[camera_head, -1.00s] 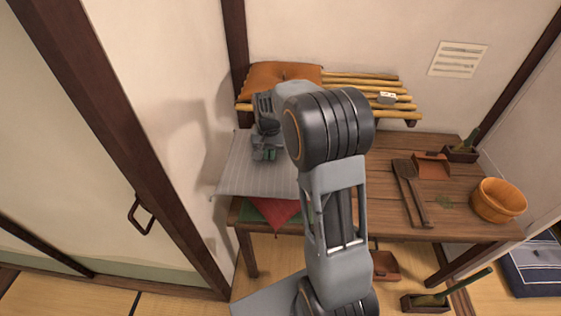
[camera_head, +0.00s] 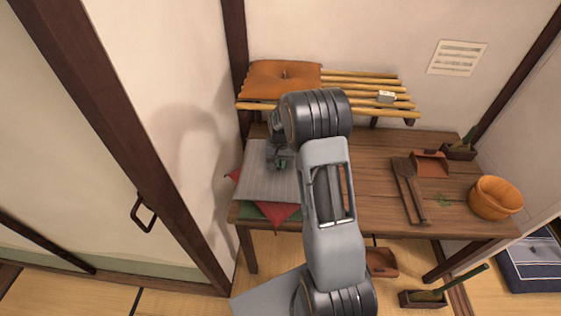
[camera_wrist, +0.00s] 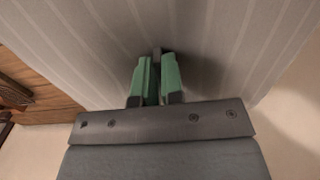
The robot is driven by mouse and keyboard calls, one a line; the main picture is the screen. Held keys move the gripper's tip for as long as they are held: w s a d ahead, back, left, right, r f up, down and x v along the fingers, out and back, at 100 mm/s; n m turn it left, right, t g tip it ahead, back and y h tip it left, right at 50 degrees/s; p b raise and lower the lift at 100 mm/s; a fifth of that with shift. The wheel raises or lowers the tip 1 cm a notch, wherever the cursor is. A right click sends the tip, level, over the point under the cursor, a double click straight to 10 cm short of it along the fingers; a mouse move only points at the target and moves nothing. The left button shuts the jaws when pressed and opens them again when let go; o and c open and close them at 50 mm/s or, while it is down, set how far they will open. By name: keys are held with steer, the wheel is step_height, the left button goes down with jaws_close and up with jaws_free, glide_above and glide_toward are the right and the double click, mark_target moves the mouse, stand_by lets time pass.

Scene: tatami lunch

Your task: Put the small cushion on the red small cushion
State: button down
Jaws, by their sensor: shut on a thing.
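My gripper (camera_head: 281,160) is shut on the grey striped small cushion (camera_head: 262,178) near its upper right part, at the left end of the table. The striped cushion also fills most of the wrist view (camera_wrist: 90,50), with the green fingers (camera_wrist: 157,82) pinching it. The red small cushion (camera_head: 288,211) shows below it as a front corner and a small tip at the left; the rest is hidden. The striped cushion lies over the red one. I cannot tell whether its full weight rests there.
A green cloth or cushion (camera_head: 250,211) shows under the red one. An orange cushion (camera_head: 283,80) lies on the bamboo shelf (camera_head: 372,88) above. The wooden table (camera_head: 375,180) holds two utensils (camera_head: 408,185), a dustpan (camera_head: 430,166) and a wooden tub (camera_head: 494,198) to the right.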

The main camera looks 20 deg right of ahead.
steer(key=c, duration=1.2)
jaws_free()
steer(key=shift+f, duration=0.1)
steer(key=shift+c, duration=0.2)
step_height(320, 180, up, 11)
steer(key=s+a+r+n+t, duration=0.2)
steer(key=s+a+r, duration=0.4)
steer(key=s+r, duration=0.25)
steer(key=s+a+n+t, duration=0.1)
steer(key=s+a+n, duration=0.1)
steer(key=s, duration=0.5)
steer(key=s+a+f+n+t, duration=0.1)
steer(key=s+a, duration=0.1)
steer(key=s, duration=0.4)
steer(key=shift+s+a+n+b, duration=0.35)
steer(key=shift+a+n+b, duration=0.05)
steer(key=shift+b, duration=0.05)
